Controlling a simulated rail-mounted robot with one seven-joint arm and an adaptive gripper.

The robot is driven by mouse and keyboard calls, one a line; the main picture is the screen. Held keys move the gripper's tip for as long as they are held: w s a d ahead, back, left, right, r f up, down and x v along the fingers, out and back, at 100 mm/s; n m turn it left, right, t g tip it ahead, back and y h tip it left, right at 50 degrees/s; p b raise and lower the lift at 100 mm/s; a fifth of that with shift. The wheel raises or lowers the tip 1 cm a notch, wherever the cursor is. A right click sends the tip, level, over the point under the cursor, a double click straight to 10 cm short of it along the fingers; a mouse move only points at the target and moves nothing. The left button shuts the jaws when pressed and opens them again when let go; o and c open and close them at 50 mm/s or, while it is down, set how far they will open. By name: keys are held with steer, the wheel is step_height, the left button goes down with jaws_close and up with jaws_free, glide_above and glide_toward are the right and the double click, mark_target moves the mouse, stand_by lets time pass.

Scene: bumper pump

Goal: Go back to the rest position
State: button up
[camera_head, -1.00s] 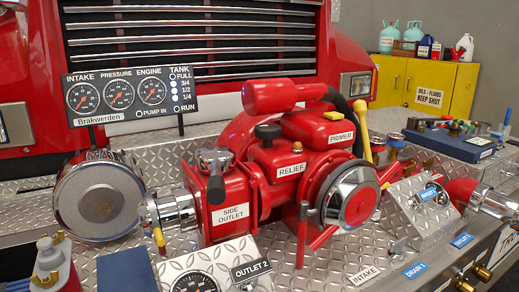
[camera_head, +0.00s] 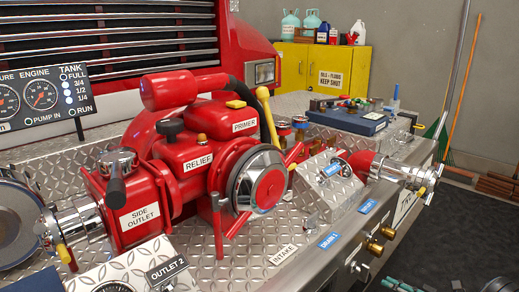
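The red bumper pump (camera_head: 190,150) stands on the diamond-plate bumper deck (camera_head: 240,232), with labels for side outlet, relief and primer. Its round chrome intake cap (camera_head: 258,180) with a red centre faces the front. A black-handled valve lever (camera_head: 117,180) sits on top of the side outlet. A yellow-knobbed lever (camera_head: 265,105) rises behind the pump. My gripper and arm are not in view.
A gauge panel (camera_head: 40,95) is cut by the left edge. A yellow cabinet (camera_head: 320,68) with jugs on top stands at the back. A blue case (camera_head: 345,120) lies on the deck's far end. Poles (camera_head: 460,90) lean on the right wall.

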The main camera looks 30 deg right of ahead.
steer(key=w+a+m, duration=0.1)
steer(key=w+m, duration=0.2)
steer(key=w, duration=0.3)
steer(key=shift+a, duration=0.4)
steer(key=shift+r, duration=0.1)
